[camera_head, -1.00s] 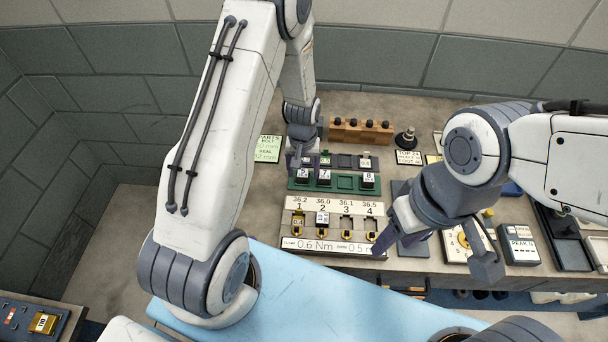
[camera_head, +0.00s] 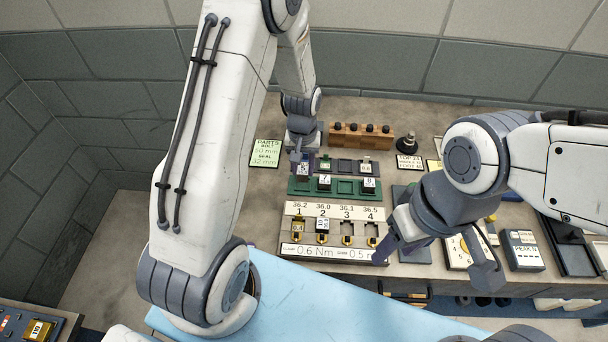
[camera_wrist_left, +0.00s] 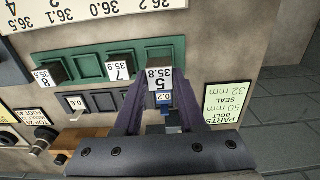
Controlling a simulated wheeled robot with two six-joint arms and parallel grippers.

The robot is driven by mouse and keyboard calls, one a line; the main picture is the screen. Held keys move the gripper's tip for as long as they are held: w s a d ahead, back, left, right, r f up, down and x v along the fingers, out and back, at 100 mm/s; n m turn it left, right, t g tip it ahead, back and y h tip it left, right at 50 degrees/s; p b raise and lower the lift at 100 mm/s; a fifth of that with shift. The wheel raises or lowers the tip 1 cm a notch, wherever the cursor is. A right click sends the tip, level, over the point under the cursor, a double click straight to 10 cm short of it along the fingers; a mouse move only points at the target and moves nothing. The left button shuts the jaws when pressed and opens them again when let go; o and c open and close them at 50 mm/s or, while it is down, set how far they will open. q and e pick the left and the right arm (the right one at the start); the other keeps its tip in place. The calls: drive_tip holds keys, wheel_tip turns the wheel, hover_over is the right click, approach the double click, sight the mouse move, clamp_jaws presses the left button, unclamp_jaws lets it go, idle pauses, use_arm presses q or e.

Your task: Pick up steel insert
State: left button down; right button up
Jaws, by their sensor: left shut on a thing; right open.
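A dark steel insert with a white label reading 5 and 35.8 (camera_wrist_left: 160,78) is between the fingers of my left gripper (camera_wrist_left: 158,105) in the left wrist view. In the head view my left gripper (camera_head: 302,160) is shut on this insert (camera_head: 303,170), which is held a little above the left end of the green tray (camera_head: 345,187). Inserts 7 (camera_head: 324,182) and 8 (camera_head: 368,185) sit in the tray, with an empty pocket between them. My right gripper (camera_head: 432,258) is open and empty, right of the numbered fixture.
The fixture (camera_head: 334,209) with several numbered slots stands in front of the tray. A dark row of small tagged pieces (camera_head: 344,166) lies behind it, then a wooden block with black knobs (camera_head: 361,136). A green parts card (camera_head: 267,153) lies to the left.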

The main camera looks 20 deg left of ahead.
use_arm(q)
drive_tip(key=d+r+b, duration=0.3)
drive_tip(key=d+r, duration=0.4)
drive_tip(key=d, duration=0.4)
drive_tip(key=shift+w+d+r, duration=0.3)
drive_tip(key=shift+w+d, duration=0.05)
